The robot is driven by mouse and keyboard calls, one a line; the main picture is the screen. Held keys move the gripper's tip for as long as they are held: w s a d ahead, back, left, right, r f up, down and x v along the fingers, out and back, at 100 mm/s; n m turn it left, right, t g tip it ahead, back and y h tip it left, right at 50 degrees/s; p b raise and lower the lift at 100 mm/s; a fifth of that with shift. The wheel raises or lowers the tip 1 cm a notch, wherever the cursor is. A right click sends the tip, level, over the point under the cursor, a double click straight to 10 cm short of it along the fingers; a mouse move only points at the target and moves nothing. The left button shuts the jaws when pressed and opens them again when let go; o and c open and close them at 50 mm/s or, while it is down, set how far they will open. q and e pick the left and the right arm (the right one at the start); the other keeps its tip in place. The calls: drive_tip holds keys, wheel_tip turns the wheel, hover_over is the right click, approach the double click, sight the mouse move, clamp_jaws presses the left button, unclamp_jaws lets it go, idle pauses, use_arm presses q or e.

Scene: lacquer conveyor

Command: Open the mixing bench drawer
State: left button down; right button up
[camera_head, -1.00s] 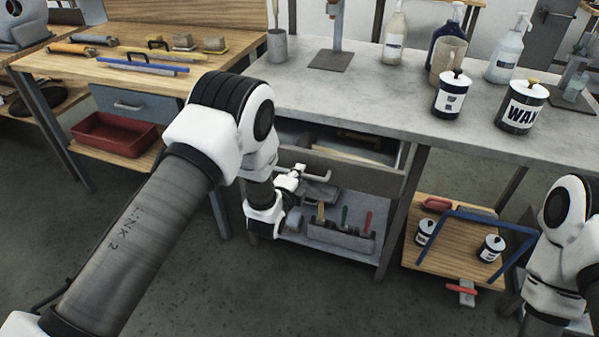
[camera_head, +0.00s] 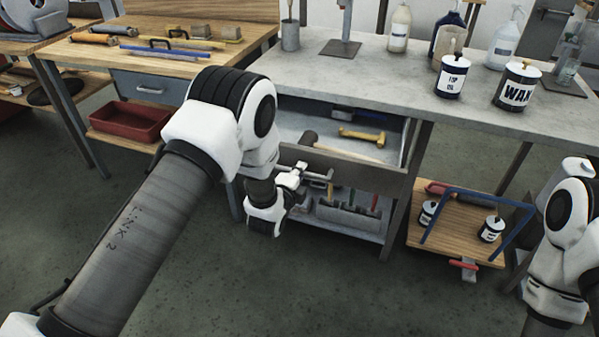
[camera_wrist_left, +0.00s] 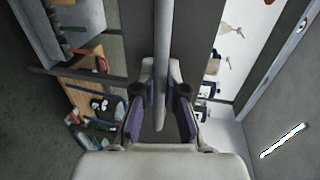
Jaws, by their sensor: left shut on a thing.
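The mixing bench drawer (camera_head: 365,176) stands pulled out below the grey bench top, at the centre of the head view. Inside it are a yellow-headed tool (camera_head: 362,136) and other tools, partly hidden by its front and my arm. My left gripper (camera_head: 297,173) is shut on the drawer's bar handle (camera_head: 322,179). In the left wrist view the handle (camera_wrist_left: 162,50) runs between the fingers of the gripper (camera_wrist_left: 160,112). My right arm shows at the right edge of the head view, but its gripper is out of frame.
The grey bench top (camera_head: 375,82) carries bottles and two labelled cans. Below the drawer is a shelf with a tool caddy (camera_head: 348,216). A wooden trolley (camera_head: 440,238) with a blue handle stands to the right. A wooden bench (camera_head: 75,57) stands left; open floor lies in front.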

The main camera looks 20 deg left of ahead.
use_arm(q)
drive_tip(key=c, duration=1.2)
unclamp_jaws()
drive_tip(key=shift+s, duration=0.1)
drive_tip(key=s+r, duration=0.2)
drive_tip(key=s, duration=0.9)
drive_tip(key=shift+s+a+r, duration=0.15)
drive_tip(key=shift+s+a, duration=0.05)
drive_tip(key=shift+s, duration=0.1)
